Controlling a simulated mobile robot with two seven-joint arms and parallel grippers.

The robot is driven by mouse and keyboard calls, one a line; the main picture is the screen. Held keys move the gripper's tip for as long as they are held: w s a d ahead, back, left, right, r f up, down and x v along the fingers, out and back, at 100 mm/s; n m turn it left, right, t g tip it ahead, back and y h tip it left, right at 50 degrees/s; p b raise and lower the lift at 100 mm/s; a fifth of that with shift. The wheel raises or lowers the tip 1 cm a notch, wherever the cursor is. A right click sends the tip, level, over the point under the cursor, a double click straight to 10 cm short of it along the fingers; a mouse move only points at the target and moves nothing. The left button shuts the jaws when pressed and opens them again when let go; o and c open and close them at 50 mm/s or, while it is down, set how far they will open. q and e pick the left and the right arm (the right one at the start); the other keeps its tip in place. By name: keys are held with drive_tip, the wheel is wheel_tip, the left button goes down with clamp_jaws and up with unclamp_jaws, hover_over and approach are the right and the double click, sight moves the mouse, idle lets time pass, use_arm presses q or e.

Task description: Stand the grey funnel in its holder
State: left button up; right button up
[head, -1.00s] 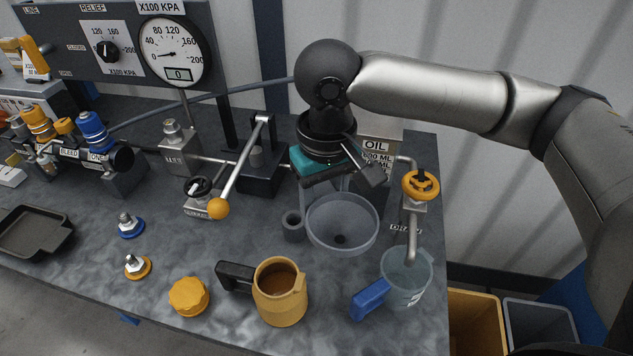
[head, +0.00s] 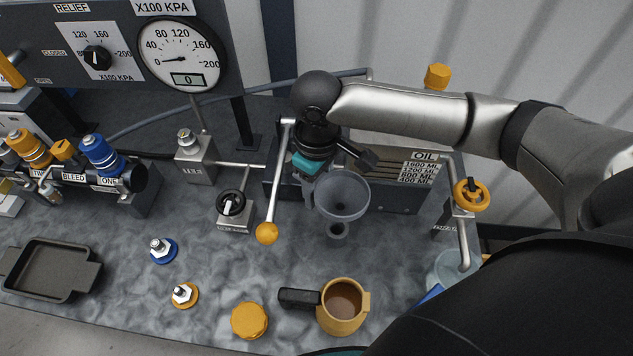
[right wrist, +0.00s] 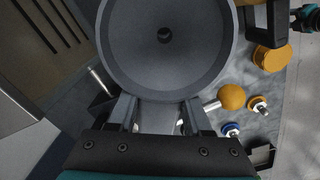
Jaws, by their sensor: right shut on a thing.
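The grey funnel (head: 342,197) is upright, its wide mouth facing up. My right gripper (head: 310,190) is shut on its near-arm side and holds it above the bench. In the right wrist view, the funnel (right wrist: 165,45) fills the top middle, with the fingers (right wrist: 160,115) at its rim. The holder, a small dark grey ring (head: 338,231), shows just below the funnel in the head view; the funnel looks above it and apart. The spout is mostly hidden. A small teal and black part at the right wrist view's top right looks like my left gripper (right wrist: 305,18); its jaws are unclear.
A lever with an orange knob (head: 267,232) stands left of the funnel. A tan mug (head: 343,306) and an orange cap (head: 249,320) stand in front. The oil tank (head: 400,185) is behind; a valve with a yellow handwheel (head: 471,195) is to the right.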

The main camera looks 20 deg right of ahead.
drive_tip(key=shift+f+b, duration=0.35)
drive_tip(key=shift+f, duration=2.5)
use_arm(q)
drive_tip(key=shift+w+f, duration=0.35)
drive_tip(key=shift+w, duration=0.15)
drive_tip(key=shift+s, duration=0.1)
use_arm(e)
drive_tip(key=shift+w+f, duration=0.1)
drive_tip(key=shift+f, duration=1.7)
drive_tip(key=o, duration=1.2)
